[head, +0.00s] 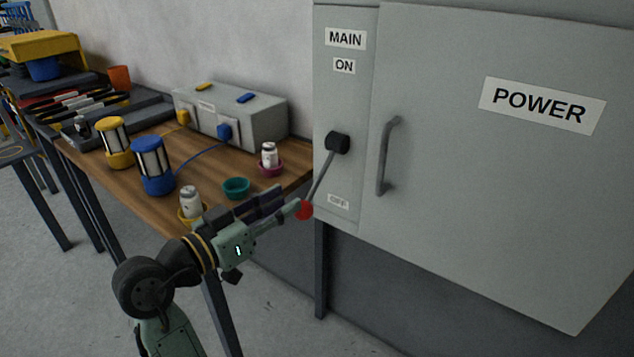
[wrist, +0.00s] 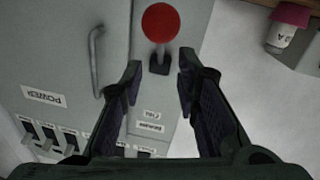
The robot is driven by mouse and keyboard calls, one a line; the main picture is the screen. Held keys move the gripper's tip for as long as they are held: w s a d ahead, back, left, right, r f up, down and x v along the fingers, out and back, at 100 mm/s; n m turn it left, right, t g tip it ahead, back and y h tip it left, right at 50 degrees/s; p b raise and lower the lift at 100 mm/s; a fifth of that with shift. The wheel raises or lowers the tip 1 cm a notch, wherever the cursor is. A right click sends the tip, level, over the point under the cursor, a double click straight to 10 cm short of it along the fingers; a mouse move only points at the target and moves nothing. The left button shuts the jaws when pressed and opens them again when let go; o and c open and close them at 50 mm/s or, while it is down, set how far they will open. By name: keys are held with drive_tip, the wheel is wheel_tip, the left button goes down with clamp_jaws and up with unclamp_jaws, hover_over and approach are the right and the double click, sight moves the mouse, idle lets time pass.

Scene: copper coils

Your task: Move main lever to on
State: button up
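The main lever (head: 320,175) is a grey rod on a black pivot (head: 337,142), set in the narrow left panel of a grey cabinet. It tilts down, and its red ball knob (head: 304,210) is at the low end, near the OFF label (head: 338,202). The ON label (head: 344,66) sits above the pivot, under MAIN. My gripper (head: 288,206) is at the knob's left side. In the wrist view my gripper (wrist: 160,66) is open, with the red knob (wrist: 161,22) ahead, in line with the finger gap. I cannot tell whether the fingers touch it.
A door handle (head: 386,156) sticks out right of the lever on the POWER cabinet (head: 450,190). A wooden table (head: 215,180) at left holds a grey box (head: 240,115), coils, small bowls and white bottles. Several switches (wrist: 60,138) show upside down in the wrist view.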

sight(315, 183)
drive_tip(key=p+x, duration=0.2)
drive_tip(key=x, duration=0.7)
drive_tip(key=shift+w+d, duration=0.2)
drive_tip(key=shift+w, duration=0.15)
drive_tip(key=shift+c, duration=0.5)
clamp_jaws()
